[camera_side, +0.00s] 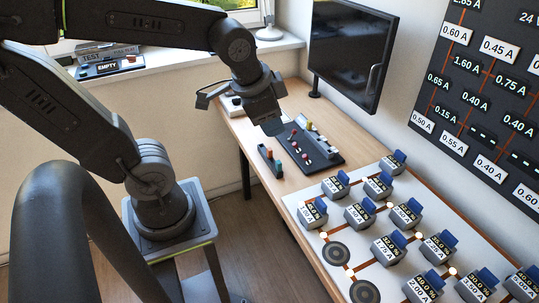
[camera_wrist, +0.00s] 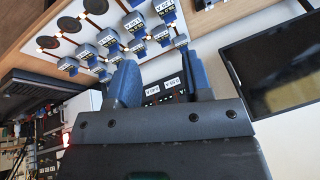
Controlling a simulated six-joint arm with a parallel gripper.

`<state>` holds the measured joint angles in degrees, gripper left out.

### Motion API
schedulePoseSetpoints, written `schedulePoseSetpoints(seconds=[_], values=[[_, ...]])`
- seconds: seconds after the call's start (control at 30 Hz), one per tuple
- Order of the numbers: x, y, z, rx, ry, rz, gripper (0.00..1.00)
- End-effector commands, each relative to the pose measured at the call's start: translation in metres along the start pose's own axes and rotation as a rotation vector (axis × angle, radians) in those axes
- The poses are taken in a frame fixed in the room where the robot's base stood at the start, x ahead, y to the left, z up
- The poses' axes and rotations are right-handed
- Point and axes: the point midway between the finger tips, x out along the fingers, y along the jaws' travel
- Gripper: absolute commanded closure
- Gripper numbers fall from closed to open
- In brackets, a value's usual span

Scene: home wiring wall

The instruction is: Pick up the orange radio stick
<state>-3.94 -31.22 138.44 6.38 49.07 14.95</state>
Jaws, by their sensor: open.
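My gripper (camera_side: 272,127) hangs over the desk in the side view, just above and behind a small dark block and a dark control panel. In the wrist view, its two blue fingers (camera_wrist: 160,68) stand apart with a clear gap between them. A small orange-red piece (camera_side: 268,152) shows on the narrow dark block (camera_side: 271,163) at the desk's left edge; it may be the orange radio stick, but it is too small to be sure. I cannot make out an orange stick in the wrist view.
A dark control panel (camera_side: 320,154) with small coloured parts lies beside the block. A white board (camera_side: 314,245) with several labelled grey modules fills the desk's near end. A monitor (camera_side: 350,52) stands at the back. A tray marked EMPTY (camera_side: 106,67) sits on the windowsill.

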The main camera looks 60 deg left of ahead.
Motion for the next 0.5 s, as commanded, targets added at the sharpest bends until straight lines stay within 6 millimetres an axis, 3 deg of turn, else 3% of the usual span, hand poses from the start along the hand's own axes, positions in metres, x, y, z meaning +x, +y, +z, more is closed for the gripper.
schedulePoseSetpoints(seconds=[0.23,0.5], values=[[0.079,-0.069,-0.019,0.522,-0.228,-0.055,0.54],[0.173,-0.133,-0.003,1.082,-0.434,0.055,0.54]])
